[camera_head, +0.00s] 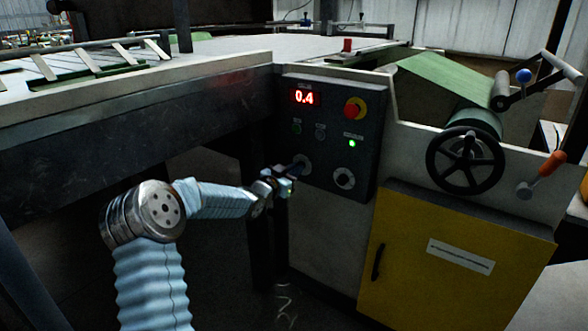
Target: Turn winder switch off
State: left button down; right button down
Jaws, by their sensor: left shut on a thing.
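A dark control panel (328,140) on the machine's front carries two rotary switches low down. The left rotary switch (304,163) is partly covered by my left gripper (290,174), which reaches it from the left and is shut on it. The right rotary switch (344,179) has a pale round plate and stands free. A green lamp (352,143) is lit above the right switch. The small labels are too blurred to read, so I cannot tell which switch is the winder's. My right gripper is not in view.
A red display (305,97) reads 0.4, beside a red and yellow stop button (355,107). A black handwheel (465,160) and an orange-handled lever (543,175) stick out to the right. A yellow cabinet door (440,265) is below. A pale table (130,85) overhangs my arm.

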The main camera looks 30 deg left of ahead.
pick_arm(q)
jog(key=shift+n, duration=0.6)
jog(key=shift+f+n, duration=0.1)
jog(key=shift+n, duration=0.2)
jog(key=c, duration=1.2)
grip_release()
jog(key=shift+s, duration=0.15)
jog(key=s+a, duration=0.1)
jog(key=s, duration=1.2)
jog(key=shift+s, duration=0.3)
